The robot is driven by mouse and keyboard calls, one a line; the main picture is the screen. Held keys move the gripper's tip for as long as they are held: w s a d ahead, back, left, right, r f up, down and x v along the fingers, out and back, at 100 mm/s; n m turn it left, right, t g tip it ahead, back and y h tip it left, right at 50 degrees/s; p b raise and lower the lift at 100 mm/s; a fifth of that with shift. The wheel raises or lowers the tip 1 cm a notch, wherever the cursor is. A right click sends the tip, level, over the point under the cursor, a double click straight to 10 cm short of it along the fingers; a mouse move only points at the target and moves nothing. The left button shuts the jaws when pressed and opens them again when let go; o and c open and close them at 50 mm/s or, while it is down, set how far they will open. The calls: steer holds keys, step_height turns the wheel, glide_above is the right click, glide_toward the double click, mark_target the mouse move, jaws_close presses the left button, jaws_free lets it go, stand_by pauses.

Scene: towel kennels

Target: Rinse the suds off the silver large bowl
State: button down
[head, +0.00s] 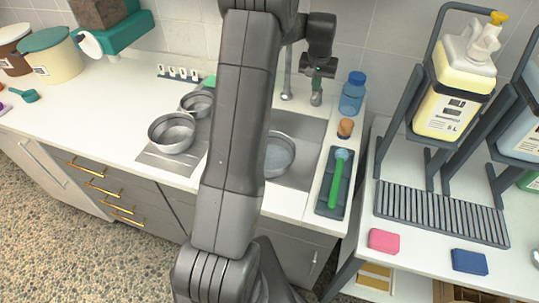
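A silver bowl (281,156) sits in the sink basin (308,140). My arm hides its left part, and I cannot make out whether suds are on it. Two more silver bowls are on the left: a wide one (172,134) on the drainboard and a smaller one (197,102) behind it. The tap (288,75) stands at the back of the sink, partly behind my arm. My gripper (317,76) points down behind the sink, just above or at a small metal fitting (316,98). Its fingers are too small and dark to read.
A green-handled brush (337,178) lies on a dark tray right of the sink. A blue bottle (352,93) and a brown-topped item (345,128) stand behind it. A side table holds a yellow jug (447,105), pink sponge (384,240) and blue sponge (469,261). The left counter is mostly clear.

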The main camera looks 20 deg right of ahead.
steer(key=shift+f, duration=0.1)
step_height(320, 180, up, 6)
steer(key=s+a+p, duration=0.2)
steer(key=shift+s+p, duration=0.15)
steer(key=shift+p, duration=0.15)
stand_by(0.4)
